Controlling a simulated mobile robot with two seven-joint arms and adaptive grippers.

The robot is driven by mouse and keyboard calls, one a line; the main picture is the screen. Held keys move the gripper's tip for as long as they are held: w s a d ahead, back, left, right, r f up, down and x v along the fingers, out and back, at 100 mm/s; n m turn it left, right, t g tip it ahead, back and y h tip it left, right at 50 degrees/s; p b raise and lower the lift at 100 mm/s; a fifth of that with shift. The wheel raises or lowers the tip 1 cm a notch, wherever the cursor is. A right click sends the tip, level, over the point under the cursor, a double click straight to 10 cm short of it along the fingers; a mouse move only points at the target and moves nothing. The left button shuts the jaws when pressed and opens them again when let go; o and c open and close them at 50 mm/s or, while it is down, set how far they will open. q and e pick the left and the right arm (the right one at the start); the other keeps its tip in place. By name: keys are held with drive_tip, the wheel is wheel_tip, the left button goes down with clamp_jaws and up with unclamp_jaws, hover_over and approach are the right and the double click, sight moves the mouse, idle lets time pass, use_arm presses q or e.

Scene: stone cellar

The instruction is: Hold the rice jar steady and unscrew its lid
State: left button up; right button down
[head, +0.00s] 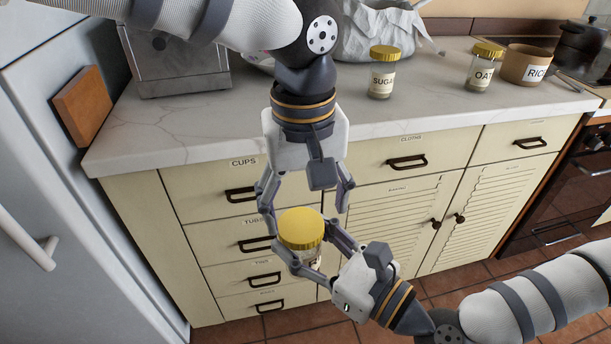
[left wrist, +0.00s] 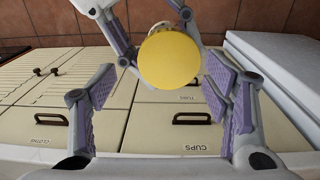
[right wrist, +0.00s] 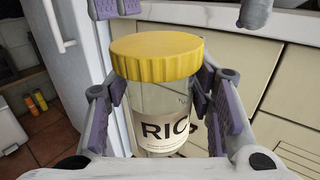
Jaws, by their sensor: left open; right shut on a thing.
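The rice jar (right wrist: 160,128) is clear glass with a "RIC" label and a ribbed yellow lid (head: 301,227). It is held upright in the air in front of the drawers. My right gripper (head: 312,256) is shut on the jar's body, with pads on both sides below the lid in the right wrist view. My left gripper (head: 304,203) is open above the jar, pointing down. In the left wrist view the round lid (left wrist: 169,58) shows between its spread fingers, apart from both pads. The lid sits on the jar.
A marble counter (head: 300,120) holds a sugar jar (head: 382,78), an oat jar (head: 480,72), a brown pot labelled "RIC" (head: 526,68) and a white bag (head: 375,35). Cream drawers (head: 215,215) with dark handles stand close behind the held jar. A fridge (head: 70,190) is at left.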

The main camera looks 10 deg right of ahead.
use_arm(q)
drive_tip(key=shift+f, duration=1.1)
drive_tip(key=shift+d, duration=0.15)
drive_tip(key=c, duration=1.2)
drive_tip(key=shift+s+d+n, duration=0.1)
drive_tip(key=shift+n, duration=1.5)
drive_tip(key=n, duration=0.6)
drive_tip(key=shift+w+n, duration=0.35)
drive_tip(key=shift+n, duration=0.05)
drive_tip(key=shift+r, duration=0.15)
drive_tip(key=shift+w+a, duration=0.15)
drive_tip(key=shift+a, duration=0.05)
drive_tip(key=o, duration=1.3)
